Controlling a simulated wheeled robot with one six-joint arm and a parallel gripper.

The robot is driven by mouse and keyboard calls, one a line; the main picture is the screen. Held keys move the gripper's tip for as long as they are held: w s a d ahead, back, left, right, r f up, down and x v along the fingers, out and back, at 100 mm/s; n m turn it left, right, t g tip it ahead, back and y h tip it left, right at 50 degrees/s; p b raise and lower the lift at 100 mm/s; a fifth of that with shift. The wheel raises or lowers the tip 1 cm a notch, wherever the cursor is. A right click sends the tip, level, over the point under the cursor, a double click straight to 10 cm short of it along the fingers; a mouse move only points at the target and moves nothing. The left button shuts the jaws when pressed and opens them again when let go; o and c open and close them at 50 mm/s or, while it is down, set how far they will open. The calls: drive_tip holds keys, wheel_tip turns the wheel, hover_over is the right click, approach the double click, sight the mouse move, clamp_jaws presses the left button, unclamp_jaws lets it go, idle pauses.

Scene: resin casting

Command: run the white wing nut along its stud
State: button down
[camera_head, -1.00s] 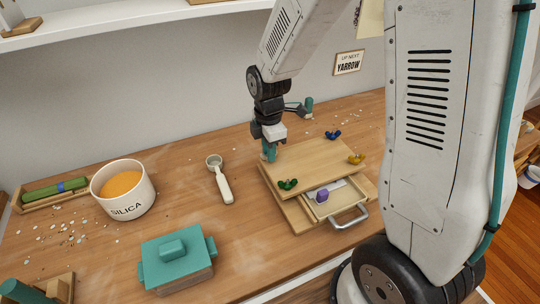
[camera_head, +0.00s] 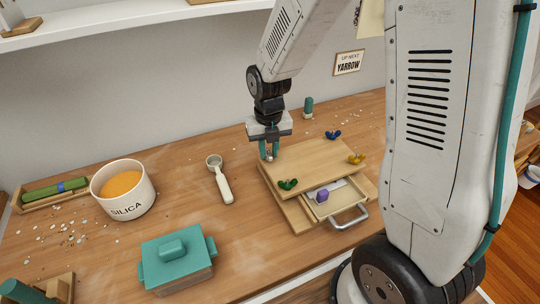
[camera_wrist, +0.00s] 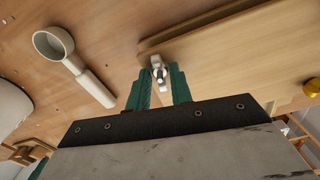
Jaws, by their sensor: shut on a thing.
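The white wing nut (camera_wrist: 158,67) shows in the wrist view between the green fingertips of my gripper (camera_wrist: 159,84). In the head view my gripper (camera_head: 269,152) points down at the back left corner of the wooden press board (camera_head: 320,160), and its fingers mostly hide the white nut there. The gripper is shut on the nut. The stud's thread is hidden by the nut and fingers. A green wing nut (camera_head: 288,185), a yellow one (camera_head: 356,159) and a blue one (camera_head: 333,135) sit at the other corners.
A drawer (camera_head: 328,205) with a metal handle (camera_head: 350,219) is open at the front, a purple piece (camera_head: 322,196) in it. A white scoop (camera_head: 220,180), a silica tub (camera_head: 122,190) and a teal lidded box (camera_head: 178,260) stand to the left. Bare bench lies between.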

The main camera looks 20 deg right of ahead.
drive_tip(key=c, duration=1.3)
unclamp_jaws()
drive_tip(key=shift+r, duration=1.8)
